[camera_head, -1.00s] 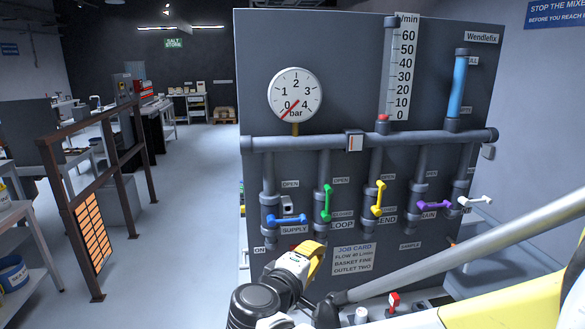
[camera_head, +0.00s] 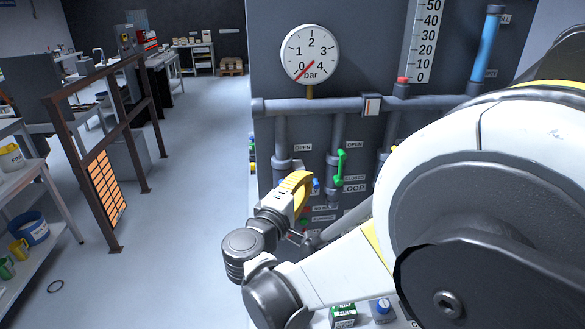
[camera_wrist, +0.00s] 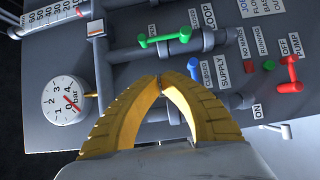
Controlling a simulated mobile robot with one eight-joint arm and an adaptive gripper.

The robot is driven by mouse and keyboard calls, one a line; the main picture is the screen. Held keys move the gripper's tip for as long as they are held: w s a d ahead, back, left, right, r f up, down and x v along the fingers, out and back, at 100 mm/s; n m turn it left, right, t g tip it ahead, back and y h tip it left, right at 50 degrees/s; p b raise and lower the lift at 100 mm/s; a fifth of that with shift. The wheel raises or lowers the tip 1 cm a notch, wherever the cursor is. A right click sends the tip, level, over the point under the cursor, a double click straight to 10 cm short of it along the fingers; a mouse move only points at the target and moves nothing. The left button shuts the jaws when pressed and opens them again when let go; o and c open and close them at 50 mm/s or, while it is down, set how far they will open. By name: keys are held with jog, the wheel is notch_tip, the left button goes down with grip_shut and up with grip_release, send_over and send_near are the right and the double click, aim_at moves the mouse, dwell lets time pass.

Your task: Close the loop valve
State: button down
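The loop valve has a green handle (camera_head: 340,167) standing along its pipe, between the OPEN label above and the CLOSED and LOOP labels below. The handle also shows in the wrist view (camera_wrist: 165,40), at the upper middle. My gripper (camera_head: 306,178) is in front of the panel, left of the green handle and over the supply pipe. In the wrist view its yellow fingertips (camera_wrist: 160,79) meet with nothing between them. They are apart from the green handle, with the blue supply handle (camera_wrist: 193,68) just to their right. In the head view my gripper hides most of that blue handle.
A pressure gauge (camera_head: 310,54) reads near zero. A horizontal pipe (camera_head: 320,106) runs above the valves. A red switch (camera_wrist: 289,75) sits at the right in the wrist view. My arm covers the right-hand valves in the head view. A brown rail (camera_head: 104,150) stands left; the floor between is clear.

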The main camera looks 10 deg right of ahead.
aim_at(336, 159)
jog(key=shift+w+d, duration=1.05)
jog(key=shift+d, duration=0.2)
jog(key=shift+w+d, duration=1.05)
jog(key=shift+d, duration=0.25)
jog(key=shift+w+d, duration=1.05)
jog(key=shift+d, duration=0.2)
jog(key=shift+d+r+m, duration=0.15)
jog(key=shift+d+m, duration=0.05)
jog(key=shift+m, duration=0.1)
